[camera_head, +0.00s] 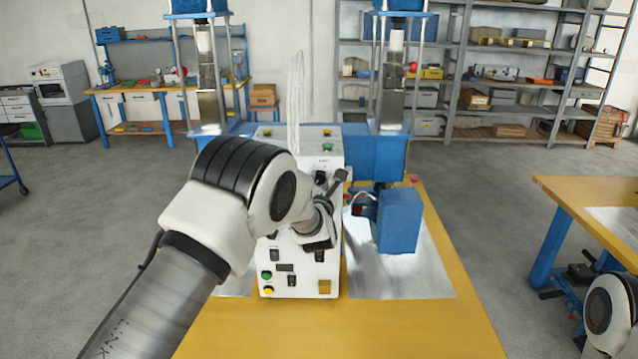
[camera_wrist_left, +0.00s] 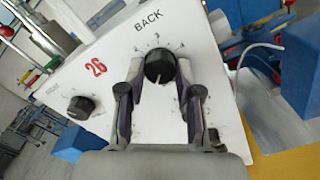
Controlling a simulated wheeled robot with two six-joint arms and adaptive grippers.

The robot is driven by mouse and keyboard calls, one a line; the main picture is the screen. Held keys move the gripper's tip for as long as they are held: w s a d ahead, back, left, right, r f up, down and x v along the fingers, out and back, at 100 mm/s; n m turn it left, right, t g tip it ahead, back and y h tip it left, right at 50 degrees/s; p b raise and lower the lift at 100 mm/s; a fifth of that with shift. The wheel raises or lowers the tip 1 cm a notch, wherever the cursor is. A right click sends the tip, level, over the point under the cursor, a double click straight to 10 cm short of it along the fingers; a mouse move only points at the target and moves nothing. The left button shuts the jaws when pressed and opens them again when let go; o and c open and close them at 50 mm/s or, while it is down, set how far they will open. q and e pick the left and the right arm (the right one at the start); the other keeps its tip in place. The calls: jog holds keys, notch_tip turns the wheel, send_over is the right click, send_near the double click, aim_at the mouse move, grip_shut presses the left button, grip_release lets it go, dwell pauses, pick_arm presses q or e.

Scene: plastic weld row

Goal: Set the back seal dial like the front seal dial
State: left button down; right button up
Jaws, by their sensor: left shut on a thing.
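The back seal dial (camera_wrist_left: 159,66) is a round black knob below the word BACK on a white panel. Numbers ring it, too small to read surely. A pale mark shows on its lower side in the wrist view. My left gripper (camera_wrist_left: 159,78) is shut on this dial, one finger on each side. In the head view my left gripper (camera_head: 336,184) is at the white control box (camera_head: 327,140), and my arm hides much of the box.
The box stands on a yellow table (camera_head: 400,325) below a blue press frame (camera_head: 365,150). A blue block (camera_head: 398,222) stands close on the right over a metal sheet (camera_head: 420,280). Another yellow table (camera_head: 570,190) is at right. Green and yellow buttons are on the box front.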

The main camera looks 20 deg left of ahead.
pick_arm(q)
jog(key=shift+f+m+b, duration=0.2)
jog(key=shift+m+b, duration=0.3)
jog(key=shift+b, duration=0.45)
jog(key=m+b, duration=0.4)
jog(key=shift+b, duration=0.35)
jog(key=m+b, duration=0.2)
jog(key=shift+m, duration=0.4)
jog(key=m+b, duration=0.1)
jog(key=m, duration=0.1)
jog(key=shift+r+m+b, duration=0.15)
jog(key=shift+m+b, duration=0.15)
jog(key=m+b, duration=0.1)
jog(key=m, duration=0.3)
jog(key=shift+r+m, duration=0.15)
jog(key=shift+m, duration=0.15)
jog(key=m, duration=0.2)
jog(key=shift+r+m, duration=0.1)
jog(key=shift+m, duration=0.2)
jog(key=shift+r+m, duration=0.1)
jog(key=shift+m, duration=1.8)
